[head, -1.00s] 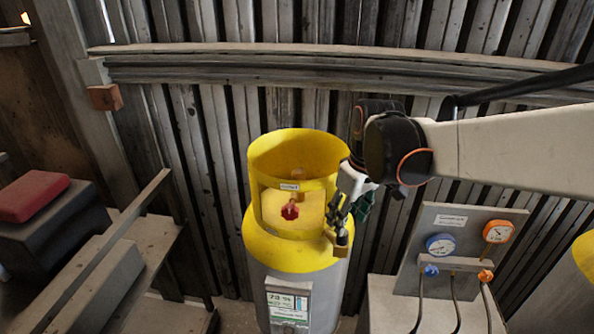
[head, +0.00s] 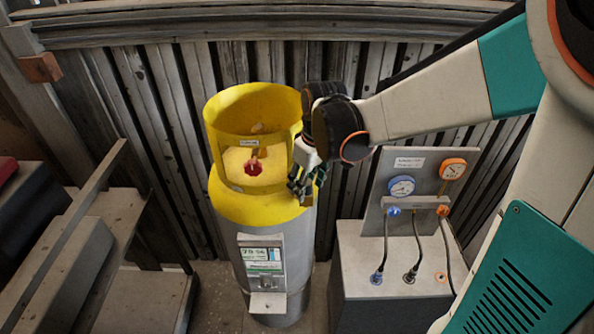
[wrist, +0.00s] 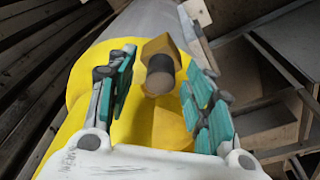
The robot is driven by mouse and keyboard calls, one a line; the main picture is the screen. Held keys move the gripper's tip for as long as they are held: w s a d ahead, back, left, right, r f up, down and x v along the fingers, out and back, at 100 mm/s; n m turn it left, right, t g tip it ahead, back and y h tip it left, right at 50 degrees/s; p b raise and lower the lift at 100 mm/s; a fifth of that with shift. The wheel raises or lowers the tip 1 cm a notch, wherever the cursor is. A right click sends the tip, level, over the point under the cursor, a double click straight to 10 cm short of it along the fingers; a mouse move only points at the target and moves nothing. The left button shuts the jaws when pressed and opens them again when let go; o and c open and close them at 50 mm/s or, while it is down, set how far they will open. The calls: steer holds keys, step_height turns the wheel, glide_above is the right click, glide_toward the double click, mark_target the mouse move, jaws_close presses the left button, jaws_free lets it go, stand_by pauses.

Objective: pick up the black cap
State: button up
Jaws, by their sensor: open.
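In the wrist view, a short dark cylindrical cap (wrist: 160,74) sits at the end of a brass hex fitting (wrist: 161,49) on the side of the yellow tank top. My gripper (wrist: 160,95) is open. Its green-padded fingers stand left and right of the cap, with visible gaps on both sides. In the head view, my gripper (head: 301,190) is at the right side of the yellow collar (head: 222,150) of the grey tank (head: 240,262). The cap cannot be made out there, behind or between the fingers.
A red valve knob (head: 253,167) sits inside the collar's opening. A gauge panel (head: 408,168) with hoses stands on a grey box (head: 385,285) to the right. A ribbed wall is close behind. Steps and a rail (head: 70,235) are at the left.

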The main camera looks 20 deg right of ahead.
steer(key=c, duration=1)
steer(key=shift+o, duration=0.2)
steer(key=shift+r, duration=0.2)
step_height(320, 180, up, 20)
steer(key=shift+s+f+b, duration=0.1)
steer(key=shift+f+b, duration=0.05)
steer(key=shift+b, duration=0.45)
steer(key=shift+c, duration=0.2)
steer(key=shift+f, duration=0.1)
